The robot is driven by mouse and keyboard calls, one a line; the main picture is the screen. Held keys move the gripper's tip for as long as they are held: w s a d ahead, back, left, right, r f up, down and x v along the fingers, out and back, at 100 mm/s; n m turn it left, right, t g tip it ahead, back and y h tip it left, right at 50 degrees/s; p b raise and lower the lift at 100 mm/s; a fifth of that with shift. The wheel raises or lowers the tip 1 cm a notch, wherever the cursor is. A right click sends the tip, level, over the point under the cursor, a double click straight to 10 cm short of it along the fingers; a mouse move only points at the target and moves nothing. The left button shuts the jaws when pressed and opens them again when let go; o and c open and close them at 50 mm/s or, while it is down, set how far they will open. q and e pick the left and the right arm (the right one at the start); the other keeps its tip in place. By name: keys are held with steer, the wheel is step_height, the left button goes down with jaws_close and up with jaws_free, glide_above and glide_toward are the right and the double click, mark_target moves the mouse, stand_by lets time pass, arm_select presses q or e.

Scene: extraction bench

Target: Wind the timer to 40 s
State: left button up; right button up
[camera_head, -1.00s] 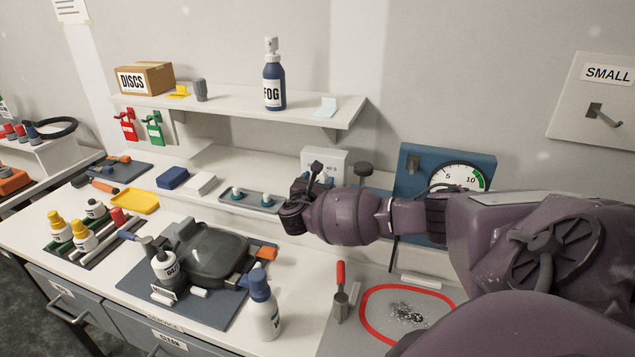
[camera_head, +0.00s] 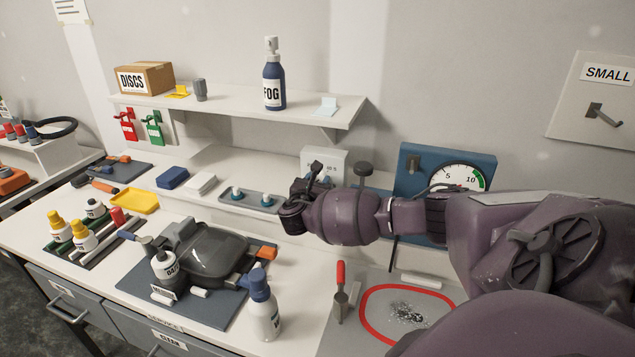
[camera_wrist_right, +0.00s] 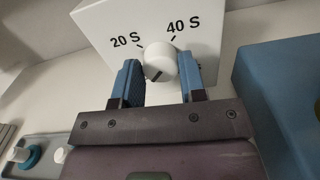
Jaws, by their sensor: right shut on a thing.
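The timer is a white box (camera_head: 326,160) at the back of the bench, partly hidden behind my right gripper in the head view. In the right wrist view the timer (camera_wrist_right: 100,20) shows the labels "20 S" and "40 S" and a round white knob (camera_wrist_right: 160,56) below and between them. A small dark mark shows at the knob's lower left; I cannot clearly tell where the knob points. My right gripper (camera_wrist_right: 161,78) has its blue fingers on both sides of the knob, shut on it. It also shows in the head view (camera_head: 298,204). My left gripper is out of view.
A tray with blue-and-white pieces (camera_head: 248,200) lies left of my right gripper. A blue panel with a dial gauge (camera_head: 410,175) stands to the right. A shelf (camera_head: 215,106) with a FOG bottle (camera_head: 274,83) hangs above. A spray bottle (camera_head: 262,312) stands in front.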

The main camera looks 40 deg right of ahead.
stand_by(0.7)
steer(key=o, duration=0.9)
steer(key=b+v, duration=0.1)
steer(key=v, duration=0.9)
steer(key=shift+s+a, duration=0.2)
steer(key=shift+a, duration=0.15)
